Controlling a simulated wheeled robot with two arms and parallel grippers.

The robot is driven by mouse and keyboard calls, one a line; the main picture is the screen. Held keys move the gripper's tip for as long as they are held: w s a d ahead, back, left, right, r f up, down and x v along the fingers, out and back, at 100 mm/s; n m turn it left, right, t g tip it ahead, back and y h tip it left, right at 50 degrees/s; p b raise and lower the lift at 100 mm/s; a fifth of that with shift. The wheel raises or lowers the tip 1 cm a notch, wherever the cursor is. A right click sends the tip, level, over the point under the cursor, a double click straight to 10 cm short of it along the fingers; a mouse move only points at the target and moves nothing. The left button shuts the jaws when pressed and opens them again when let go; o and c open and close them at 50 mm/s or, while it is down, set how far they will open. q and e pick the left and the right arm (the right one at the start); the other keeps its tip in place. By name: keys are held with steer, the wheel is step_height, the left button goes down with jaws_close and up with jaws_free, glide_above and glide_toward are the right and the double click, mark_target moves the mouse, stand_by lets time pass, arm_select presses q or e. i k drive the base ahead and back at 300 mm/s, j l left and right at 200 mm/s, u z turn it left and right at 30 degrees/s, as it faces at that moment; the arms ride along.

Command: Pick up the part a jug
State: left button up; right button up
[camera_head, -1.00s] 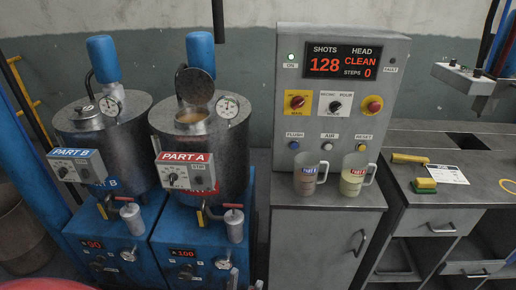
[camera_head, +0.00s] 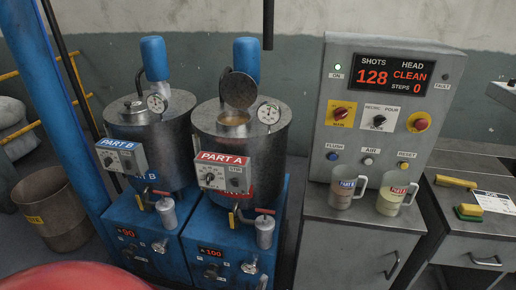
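The part A jug (camera_head: 392,197) is a clear jug with a red label and a pale yellowish content. It stands upright on the grey cabinet top (camera_head: 365,217), below the control panel, with its handle to the right. Just left of it stands a similar jug with a blue label (camera_head: 345,190), darker inside, its handle also to the right. Neither of my grippers is in view, and nothing touches the jugs.
The control panel (camera_head: 345,120) rises behind the jugs. The Part A tank (camera_head: 265,140), lid raised, and Part B tank (camera_head: 165,140) stand left. A yellow-handled brush (camera_head: 456,182) and a sponge (camera_head: 468,212) lie on the right bench. A red rounded surface (camera_head: 75,277) fills the lower left corner.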

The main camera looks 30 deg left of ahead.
mark_target(397, 195)
steer(key=i+l, duration=0.15)
steer(key=l, duration=0.2)
steer(key=i+l, duration=0.15)
steer(key=l, duration=0.25)
steer(key=i+l+u, duration=0.1)
steer(key=l, duration=0.25)
steer(key=i+l, duration=0.2)
steer(key=l, duration=0.15)
steer(key=i+l, duration=0.15)
steer(key=l, duration=0.25)
steer(key=i+l+u, duration=0.1)
steer(key=l, duration=0.25)
steer(key=i+l, duration=0.15)
steer(key=l, duration=0.25)
steer(key=i+l, duration=0.15)
steer(key=l, duration=0.25)
steer(key=u, duration=0.05)
